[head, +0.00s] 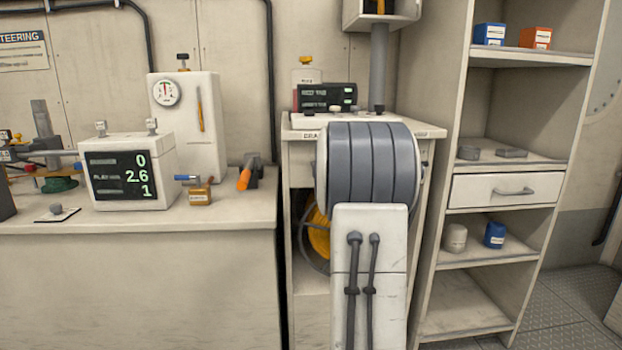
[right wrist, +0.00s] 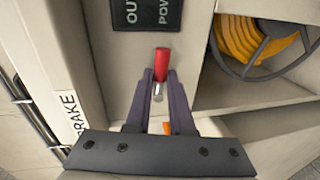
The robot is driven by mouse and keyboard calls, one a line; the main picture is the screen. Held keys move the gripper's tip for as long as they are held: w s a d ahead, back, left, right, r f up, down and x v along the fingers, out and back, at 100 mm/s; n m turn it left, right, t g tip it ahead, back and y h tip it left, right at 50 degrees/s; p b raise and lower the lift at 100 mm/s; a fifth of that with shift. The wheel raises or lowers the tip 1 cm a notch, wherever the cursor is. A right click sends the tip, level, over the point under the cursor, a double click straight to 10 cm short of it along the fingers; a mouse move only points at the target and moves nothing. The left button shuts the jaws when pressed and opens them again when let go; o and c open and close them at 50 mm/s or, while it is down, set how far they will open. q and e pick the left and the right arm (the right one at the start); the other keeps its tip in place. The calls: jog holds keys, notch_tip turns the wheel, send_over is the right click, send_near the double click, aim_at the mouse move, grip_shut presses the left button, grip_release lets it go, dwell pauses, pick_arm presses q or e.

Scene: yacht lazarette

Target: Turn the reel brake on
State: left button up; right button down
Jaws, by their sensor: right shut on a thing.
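In the right wrist view, a red-handled lever (right wrist: 162,60) with a bright metal shaft stands out from a pale panel. My right gripper (right wrist: 160,82) is shut on it, with one dark finger on each side of the shaft and the red end showing beyond the fingertips. A BRAKE label (right wrist: 69,116) is on the panel edge to the left. In the head view, part of this label (head: 311,135) shows on the reel cabinet (head: 300,165), while the lever and right gripper are hidden behind my own arm. My left gripper is not in view.
A yellow reel (head: 318,238) sits inside the cabinet and also shows in the wrist view (right wrist: 250,38). A dark display (head: 326,97) stands on top. A bench (head: 130,215) with instruments is at left; open shelves (head: 480,300) are close at right.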

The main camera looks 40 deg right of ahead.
jog(key=shift+d+r+b, duration=0.1)
jog(key=shift+r+b, duration=0.05)
jog(key=shift+b, duration=0.15)
jog(key=shift+n, duration=0.3)
jog(key=shift+s, duration=0.1)
jog(key=c, duration=0.8)
grip_release()
jog(key=p+v, duration=0.1)
jog(key=v, duration=0.9)
jog(key=shift+s+a, duration=0.15)
jog(key=shift+a, duration=0.1)
